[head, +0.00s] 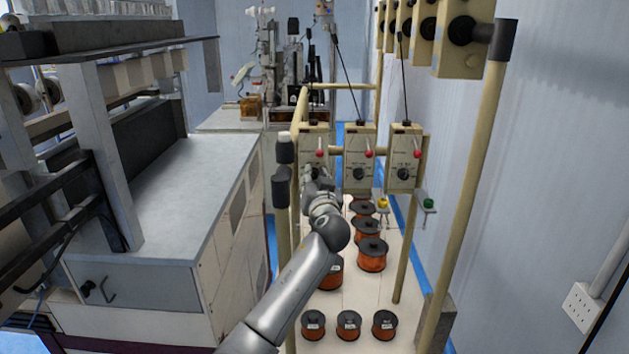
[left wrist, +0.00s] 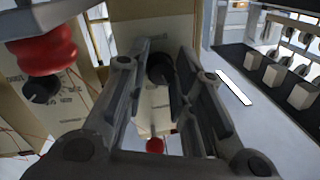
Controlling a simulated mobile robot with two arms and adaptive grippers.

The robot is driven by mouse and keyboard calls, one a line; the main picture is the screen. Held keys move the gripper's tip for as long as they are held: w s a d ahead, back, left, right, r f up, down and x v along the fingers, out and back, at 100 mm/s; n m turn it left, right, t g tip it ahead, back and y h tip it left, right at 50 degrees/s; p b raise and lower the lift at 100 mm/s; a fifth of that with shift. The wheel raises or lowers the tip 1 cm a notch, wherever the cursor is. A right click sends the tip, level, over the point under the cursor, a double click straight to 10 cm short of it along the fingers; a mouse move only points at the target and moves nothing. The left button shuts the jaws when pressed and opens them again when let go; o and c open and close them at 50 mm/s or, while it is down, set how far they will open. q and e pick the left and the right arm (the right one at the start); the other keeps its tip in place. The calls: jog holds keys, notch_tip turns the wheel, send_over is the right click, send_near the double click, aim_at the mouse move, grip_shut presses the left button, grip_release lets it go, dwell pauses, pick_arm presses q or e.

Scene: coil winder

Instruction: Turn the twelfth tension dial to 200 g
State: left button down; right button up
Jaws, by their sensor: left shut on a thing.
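Three beige tension boxes stand in a row in the head view: a left box (head: 314,137), a middle box (head: 359,175) and a right box (head: 405,157). In the left wrist view my left gripper (left wrist: 163,72) is shut on a black dial (left wrist: 160,68), one finger on each side. The scale and number are not readable. My right gripper is not in view.
Copper wire spools (head: 372,254) stand on the pale board below the boxes. A beige post (head: 470,170) rises at the right. A grey-topped cabinet (head: 160,195) is at the left. In the wrist view another dial (left wrist: 40,90) and a red knob (left wrist: 40,52) are close at left.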

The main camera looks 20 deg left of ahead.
pick_arm(q)
jog(key=n+b, duration=0.2)
jog(key=b, duration=0.1)
jog(key=n+b, duration=0.2)
jog(key=b, duration=0.2)
jog(key=shift+d+f+g+h, duration=0.1)
jog(key=shift+f+g+h, duration=0.1)
jog(key=shift+g+h, duration=0.1)
jog(key=shift+r+n+b, duration=0.15)
jog(key=shift+n+b, duration=0.85)
jog(key=shift+b, duration=0.15)
jog(key=shift+r+n+b, duration=0.15)
jog(key=shift+n+b, duration=0.35)
jog(key=shift+n, duration=0.1)
jog(key=c, duration=1.2)
grip_release()
